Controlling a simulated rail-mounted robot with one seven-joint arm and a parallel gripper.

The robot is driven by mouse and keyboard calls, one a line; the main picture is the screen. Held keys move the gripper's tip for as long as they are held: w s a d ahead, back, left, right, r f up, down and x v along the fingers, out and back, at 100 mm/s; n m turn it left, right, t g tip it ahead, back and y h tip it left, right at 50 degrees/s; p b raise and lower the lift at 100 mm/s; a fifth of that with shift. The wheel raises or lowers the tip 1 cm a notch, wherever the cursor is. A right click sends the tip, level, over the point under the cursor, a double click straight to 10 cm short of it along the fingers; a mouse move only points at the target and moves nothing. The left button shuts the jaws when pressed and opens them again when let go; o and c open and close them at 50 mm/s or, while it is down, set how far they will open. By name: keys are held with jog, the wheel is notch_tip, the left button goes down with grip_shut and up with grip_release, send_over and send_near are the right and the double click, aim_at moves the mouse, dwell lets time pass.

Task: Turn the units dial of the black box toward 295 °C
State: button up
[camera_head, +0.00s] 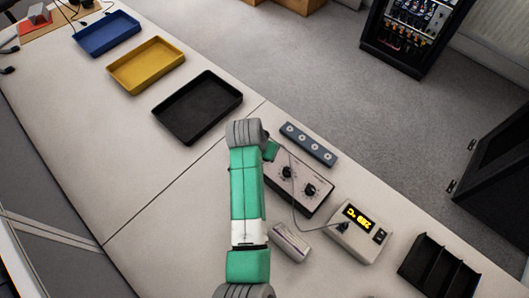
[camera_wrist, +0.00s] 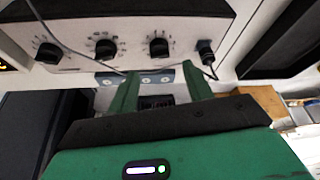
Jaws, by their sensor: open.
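The dial box (camera_head: 318,203) stands on the table, with a pale front panel and dark knobs. In the wrist view, the box (camera_wrist: 75,12) shows a left dial (camera_wrist: 48,52), a middle dial (camera_wrist: 106,47), a right dial (camera_wrist: 158,46) and a plugged-in cable (camera_wrist: 207,52). The scale markings are too small to read, so I cannot tell which dial is units. My gripper (camera_wrist: 160,84) is open and empty, its green fingers apart below the middle and right dials, apparently not touching them. In the head view my arm hides part of the box and most of the gripper.
A meter (camera_head: 342,242) with lit yellow digits stands to the right, joined by a thin cable. A grey strip with holes (camera_head: 309,144) lies behind the box. A small pale block (camera_head: 290,242) is beside my arm. Black (camera_head: 170,116), yellow and blue trays sit at upper left.

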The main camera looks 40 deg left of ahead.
jog(key=b+x, duration=0.1)
jog(key=x, duration=0.5)
jog(key=shift+w+f+b, duration=0.1)
jog(key=shift+w+b, duration=0.05)
jog(key=shift+b, duration=0.25)
jog(key=c, duration=1)
